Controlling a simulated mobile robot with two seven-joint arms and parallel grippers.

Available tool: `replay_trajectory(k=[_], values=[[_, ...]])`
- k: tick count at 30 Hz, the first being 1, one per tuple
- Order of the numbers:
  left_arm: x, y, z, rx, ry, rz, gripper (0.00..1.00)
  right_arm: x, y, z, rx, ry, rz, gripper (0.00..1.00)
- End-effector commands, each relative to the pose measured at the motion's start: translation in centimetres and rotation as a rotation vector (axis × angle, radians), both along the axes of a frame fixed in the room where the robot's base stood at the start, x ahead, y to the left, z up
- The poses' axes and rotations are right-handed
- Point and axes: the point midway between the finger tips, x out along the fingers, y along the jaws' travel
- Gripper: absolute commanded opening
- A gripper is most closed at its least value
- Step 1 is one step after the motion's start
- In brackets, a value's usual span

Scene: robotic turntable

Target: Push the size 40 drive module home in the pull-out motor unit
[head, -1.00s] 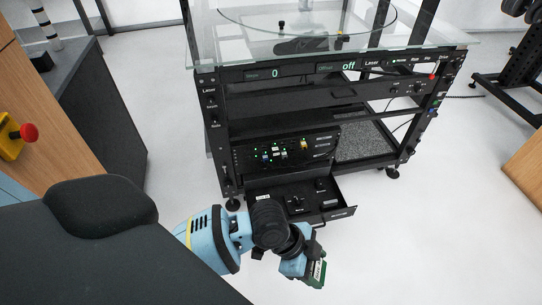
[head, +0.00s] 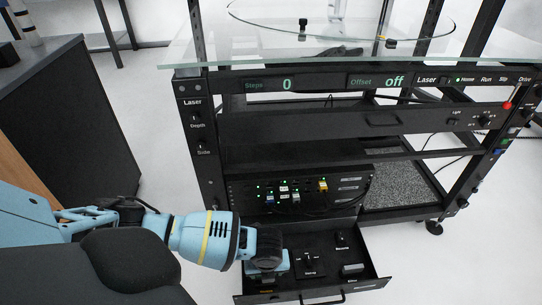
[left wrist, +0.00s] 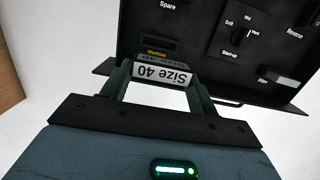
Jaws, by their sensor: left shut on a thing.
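The motor unit (head: 325,284) is a black drawer pulled out at the bottom of the turntable rack. In the left wrist view, its panel (left wrist: 195,75) shows Spare and Working labels and a switch. My left gripper (left wrist: 160,68) is shut on the size 40 drive module (left wrist: 160,75), whose white label reads upside down between the green fingers. The module is beside the Working label at the panel's near edge. I cannot tell how deep it sits. In the head view, my left wrist hides the module and the drawer's left part. My right gripper is not in view.
A panel with lit green lamps and plugs (head: 290,192) stands just above the drawer. The drawer's front handle (head: 322,298) sticks out towards me. A glass top (head: 350,50) covers the rack. A dark cabinet (head: 70,115) stands at the left; the floor to the right is clear.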

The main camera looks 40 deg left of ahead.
Motion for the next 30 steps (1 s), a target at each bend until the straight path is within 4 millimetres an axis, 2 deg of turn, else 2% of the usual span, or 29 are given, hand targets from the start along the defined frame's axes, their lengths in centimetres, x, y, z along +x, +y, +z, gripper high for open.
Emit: replay_trajectory(k=[3,9,22,30], values=[[0.2,0.7,-0.4,0.008,-0.008,-0.012,0.36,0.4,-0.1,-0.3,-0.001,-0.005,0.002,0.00],[0.3,0.8,-0.3,0.008,-0.011,-0.014,0.36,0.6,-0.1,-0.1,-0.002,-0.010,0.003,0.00],[0.2,0.7,0.0,0.006,-0.008,-0.011,0.36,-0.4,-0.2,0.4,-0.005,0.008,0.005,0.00],[0.1,0.7,-2.5,0.007,-0.004,-0.012,0.36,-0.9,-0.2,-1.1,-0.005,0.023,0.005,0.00]])
